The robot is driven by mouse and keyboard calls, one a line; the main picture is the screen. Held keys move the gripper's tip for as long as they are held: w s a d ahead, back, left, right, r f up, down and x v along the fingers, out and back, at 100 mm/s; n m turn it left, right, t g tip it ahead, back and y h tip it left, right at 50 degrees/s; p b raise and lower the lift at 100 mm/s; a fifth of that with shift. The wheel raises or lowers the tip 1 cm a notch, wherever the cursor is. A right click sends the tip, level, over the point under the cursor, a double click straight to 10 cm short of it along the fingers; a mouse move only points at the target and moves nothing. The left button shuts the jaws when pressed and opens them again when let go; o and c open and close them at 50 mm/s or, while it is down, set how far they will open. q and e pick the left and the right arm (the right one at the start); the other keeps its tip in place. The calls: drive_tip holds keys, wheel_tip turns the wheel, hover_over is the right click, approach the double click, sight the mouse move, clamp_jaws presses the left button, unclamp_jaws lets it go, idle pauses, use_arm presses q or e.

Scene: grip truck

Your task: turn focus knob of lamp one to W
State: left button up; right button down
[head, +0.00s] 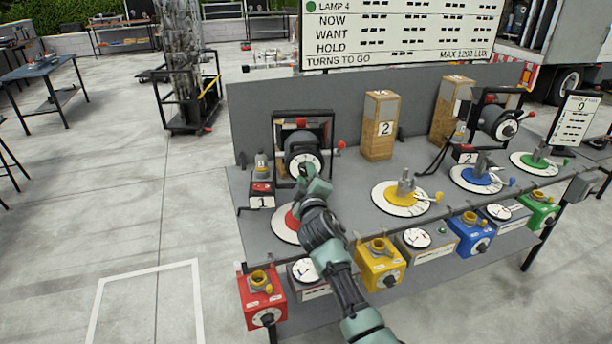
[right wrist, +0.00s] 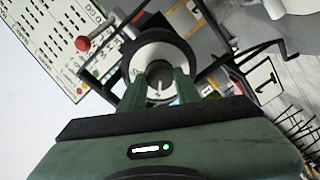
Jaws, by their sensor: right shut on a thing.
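Lamp one (head: 297,139) sits in a black frame at the left of the grey bench, beside a block marked 1 (head: 262,202). Its focus knob is at the centre of a white dial (head: 300,160) on the lamp's front; the dial also shows in the right wrist view (right wrist: 160,52). My right gripper (head: 308,174) reaches up to this dial. In the right wrist view its two green fingers (right wrist: 158,88) are shut on the focus knob. The dial's letters are too small to read, so I cannot tell where it points. My left gripper is not in view.
A red-ended handle (head: 341,145) sticks out of the lamp's frame. A wooden block marked 2 (head: 379,128) and a yellow turntable (head: 399,199) stand to the right. Coloured boxes, such as the red one (head: 262,297), line the front. The floor at left is mostly clear.

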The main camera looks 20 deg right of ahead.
drive_tip(key=shift+d+r, duration=0.15)
drive_tip(key=shift+d, duration=0.1)
drive_tip(key=c, duration=1.1)
unclamp_jaws()
drive_tip(key=shift+o, duration=0.5)
drive_tip(key=shift+w+d+f, duration=0.15)
drive_tip(key=shift+w+f, duration=0.1)
drive_tip(key=shift+f, duration=0.05)
drive_tip(key=s+a+b, duration=0.1)
drive_tip(key=s, duration=0.6)
drive_tip(key=shift+s+a+r, duration=0.15)
drive_tip(key=shift+s+a, duration=0.1)
drive_tip(key=shift+s, duration=0.05)
